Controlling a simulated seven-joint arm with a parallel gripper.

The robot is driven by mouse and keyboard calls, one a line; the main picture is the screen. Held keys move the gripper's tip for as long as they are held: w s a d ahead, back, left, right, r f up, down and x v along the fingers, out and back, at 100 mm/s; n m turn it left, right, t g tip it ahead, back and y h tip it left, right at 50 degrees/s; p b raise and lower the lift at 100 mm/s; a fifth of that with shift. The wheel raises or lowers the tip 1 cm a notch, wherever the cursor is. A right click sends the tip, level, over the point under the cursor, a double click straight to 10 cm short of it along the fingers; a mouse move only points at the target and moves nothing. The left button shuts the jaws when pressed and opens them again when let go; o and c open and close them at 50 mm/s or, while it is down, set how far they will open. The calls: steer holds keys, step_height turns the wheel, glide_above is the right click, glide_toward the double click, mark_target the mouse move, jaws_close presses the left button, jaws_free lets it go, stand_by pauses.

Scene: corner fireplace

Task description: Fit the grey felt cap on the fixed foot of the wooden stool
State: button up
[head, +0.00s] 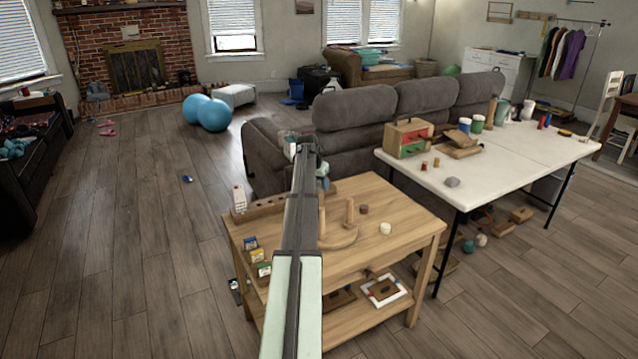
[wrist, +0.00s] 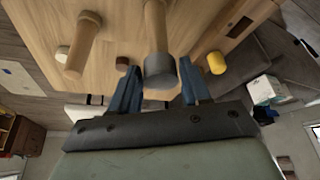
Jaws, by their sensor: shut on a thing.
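The grey felt cap (wrist: 160,73) is between the two blue fingers of my gripper (wrist: 161,90) in the wrist view. My gripper is shut on it. A wooden foot (wrist: 155,25) of the stool runs down to the cap and lines up with it; I cannot tell whether the cap is around its end or only against it. Another wooden foot (wrist: 82,45) stands to the left, bare. In the head view, the stool's curved wooden part (head: 340,238) lies on the wooden table with its feet up. My gripper (head: 323,183) is above it; the cap is not discernible there.
On the wooden table (head: 405,215) are a white round piece (head: 385,229), a brown one (head: 364,209) and a yellow one (wrist: 216,62), near the stool. A long wooden block (head: 262,207) lies at the left. A white table (head: 530,150) and a grey sofa (head: 360,120) stand behind.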

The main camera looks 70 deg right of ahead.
steer(key=shift+f, duration=1.15)
stand_by(0.7)
steer(key=o, duration=1)
steer(key=shift+r, duration=0.1)
steer(key=v, duration=1.3)
steer(key=shift+a+r, duration=0.15)
steer(key=shift+r, duration=0.15)
